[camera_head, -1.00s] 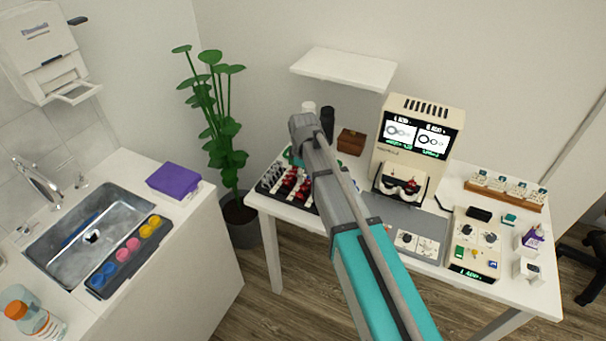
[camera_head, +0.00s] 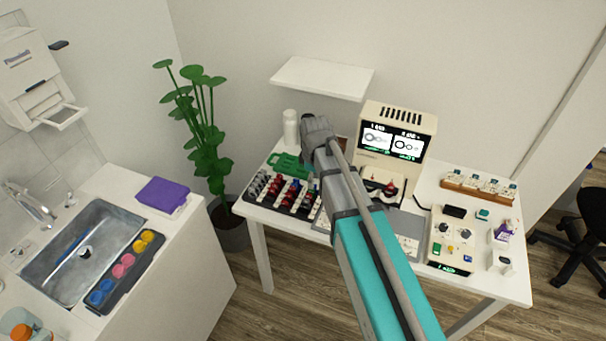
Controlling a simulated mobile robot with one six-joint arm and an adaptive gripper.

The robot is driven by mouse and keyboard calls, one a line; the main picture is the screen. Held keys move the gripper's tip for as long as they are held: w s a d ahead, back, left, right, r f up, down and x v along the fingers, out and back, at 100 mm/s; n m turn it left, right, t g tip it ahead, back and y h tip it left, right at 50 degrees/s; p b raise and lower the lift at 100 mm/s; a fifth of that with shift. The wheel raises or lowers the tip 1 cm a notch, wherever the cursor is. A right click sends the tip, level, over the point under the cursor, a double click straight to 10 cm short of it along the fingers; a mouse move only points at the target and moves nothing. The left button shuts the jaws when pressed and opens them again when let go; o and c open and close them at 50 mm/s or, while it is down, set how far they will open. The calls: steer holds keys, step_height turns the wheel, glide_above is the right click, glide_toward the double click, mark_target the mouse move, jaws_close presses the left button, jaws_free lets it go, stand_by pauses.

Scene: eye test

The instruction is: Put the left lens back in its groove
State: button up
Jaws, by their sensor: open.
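A dark lens tray (camera_head: 282,194) with rows of red-, black- and light-handled lenses lies at the left of the white table. The beige test instrument (camera_head: 398,118) stands behind, with two ring pictures on its screen. A white holder with dark and red parts (camera_head: 383,184) sits at its foot. I cannot tell which piece is the left lens, nor make out its groove. My arm reaches up across the middle, its grey end above the table between tray and instrument. My gripper's fingers are not visible, and the arm hides part of the table.
A green object (camera_head: 291,165) lies behind the tray, near a white cylinder (camera_head: 290,128). A control box (camera_head: 453,240) and wooden rack (camera_head: 479,187) stand at the right. A shelf (camera_head: 322,77) hangs above. A plant (camera_head: 205,130) stands left, beside the sink counter (camera_head: 190,245).

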steer(key=s+d+r+p, duration=0.6)
steer(key=s+d+r, duration=0.1)
steer(key=d, duration=0.4)
steer(key=shift+s+p, duration=0.3)
steer(key=shift+s, duration=0.15)
stand_by(0.8)
steer(key=s+d+f+m+b, duration=0.2)
steer(key=d+m, duration=0.5)
steer(key=m, duration=0.7)
steer(key=shift+s+d+f+b, duration=0.15)
steer(key=shift+s+f+b, duration=0.3)
steer(key=shift+s, duration=0.8)
stand_by(0.8)
